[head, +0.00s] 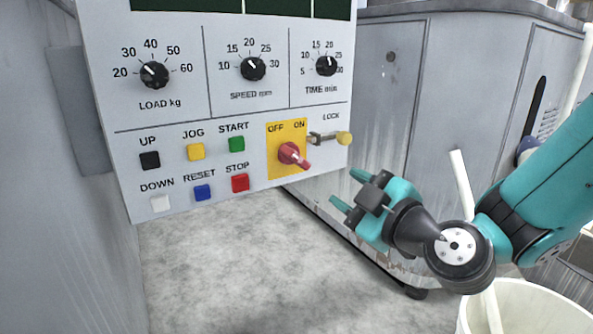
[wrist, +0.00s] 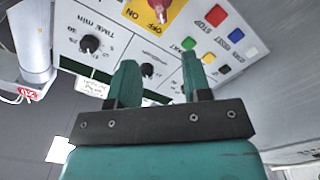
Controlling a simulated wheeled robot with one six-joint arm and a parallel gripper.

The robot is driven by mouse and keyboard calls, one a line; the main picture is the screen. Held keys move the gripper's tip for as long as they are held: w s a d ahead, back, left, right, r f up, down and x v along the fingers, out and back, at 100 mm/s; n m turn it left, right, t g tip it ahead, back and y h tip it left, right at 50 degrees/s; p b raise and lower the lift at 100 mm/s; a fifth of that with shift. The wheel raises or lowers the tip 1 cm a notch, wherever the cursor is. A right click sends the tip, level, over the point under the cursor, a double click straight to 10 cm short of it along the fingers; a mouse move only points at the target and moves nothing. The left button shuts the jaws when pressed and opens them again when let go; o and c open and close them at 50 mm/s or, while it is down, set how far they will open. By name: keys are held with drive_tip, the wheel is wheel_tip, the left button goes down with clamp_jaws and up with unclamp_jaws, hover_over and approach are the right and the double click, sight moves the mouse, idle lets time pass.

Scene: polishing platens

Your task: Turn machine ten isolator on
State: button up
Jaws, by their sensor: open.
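The isolator is a red rotary handle (head: 290,154) on a yellow plate (head: 275,132) at the lower right of the control panel. The plate reads OFF at upper left and ON at upper right. The handle's grip points toward the lower right in the head view. The red handle (wrist: 160,8) is cut off by the top edge of the wrist view. My gripper (head: 345,187) is open and empty, right of and below the isolator, apart from it. In the wrist view its two fingers (wrist: 160,80) stand apart with the panel beyond. No machine number is readable.
Three dials (head: 253,69) are above. A grey cabinet (head: 420,110) stands behind; a white bucket (head: 530,305) is at lower right.

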sight(299, 159)
drive_tip(key=p+x, duration=1.3)
drive_tip(key=x, duration=0.2)
drive_tip(key=shift+w+a+r+p, duration=0.15)
drive_tip(key=shift+a+p, duration=0.15)
drive_tip(key=shift+p, duration=0.05)
drive_tip(key=shift+w+a, duration=0.25)
drive_tip(key=shift+w, duration=0.25)
clamp_jaws()
